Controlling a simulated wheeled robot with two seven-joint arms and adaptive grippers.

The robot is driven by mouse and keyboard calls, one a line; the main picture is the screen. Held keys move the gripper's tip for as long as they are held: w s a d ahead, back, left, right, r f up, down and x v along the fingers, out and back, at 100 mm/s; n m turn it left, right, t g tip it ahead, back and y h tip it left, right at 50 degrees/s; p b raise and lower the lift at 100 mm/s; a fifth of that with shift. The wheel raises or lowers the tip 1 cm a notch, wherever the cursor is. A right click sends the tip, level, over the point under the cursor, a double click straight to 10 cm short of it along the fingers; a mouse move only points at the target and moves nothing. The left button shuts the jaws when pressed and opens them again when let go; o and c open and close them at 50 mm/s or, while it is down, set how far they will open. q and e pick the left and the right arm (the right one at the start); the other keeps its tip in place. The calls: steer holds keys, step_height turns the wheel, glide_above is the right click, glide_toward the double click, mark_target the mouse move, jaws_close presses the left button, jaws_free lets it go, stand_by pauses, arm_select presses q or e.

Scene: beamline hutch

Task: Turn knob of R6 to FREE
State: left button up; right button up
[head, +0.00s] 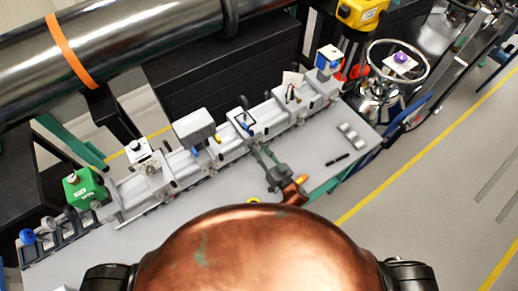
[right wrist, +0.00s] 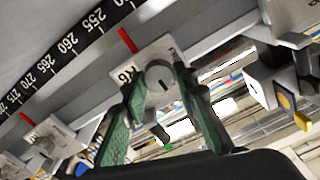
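The R6 carrier (right wrist: 125,76) shows in the right wrist view, its label turned sideways and partly covered by a finger. Its round grey knob (right wrist: 158,73) has a short dark mark on its lower right face. My right gripper (right wrist: 160,88) is open, one green finger on either side of the knob. I cannot tell whether the fingers touch it. In the head view my right gripper (head: 254,147) reaches the front of a carrier (head: 241,121) near the middle of the rail; the knob is hidden there. My left gripper is not in view.
A black scale (right wrist: 75,42) and a red pointer (right wrist: 127,40) lie beside the carrier. Neighbouring carriers stand along the rail, including a grey box (head: 194,127) and a green block (head: 83,187).

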jaws_close()
steer(key=n, duration=0.3)
steer(key=shift+n, duration=0.4)
steer(key=n+b, duration=0.1)
steer(key=n, duration=0.2)
steer(key=shift+s+a+f+n, duration=0.1)
steer(key=shift+n, duration=0.3)
steer(key=shift+s+a+f+n+b, duration=0.1)
steer(key=shift+n+b, duration=0.95)
steer(key=shift+n, duration=1.55)
steer(key=shift+a+f+n+b, duration=0.1)
steer(key=shift+n+b, duration=0.9)
steer(key=shift+n, duration=1.6)
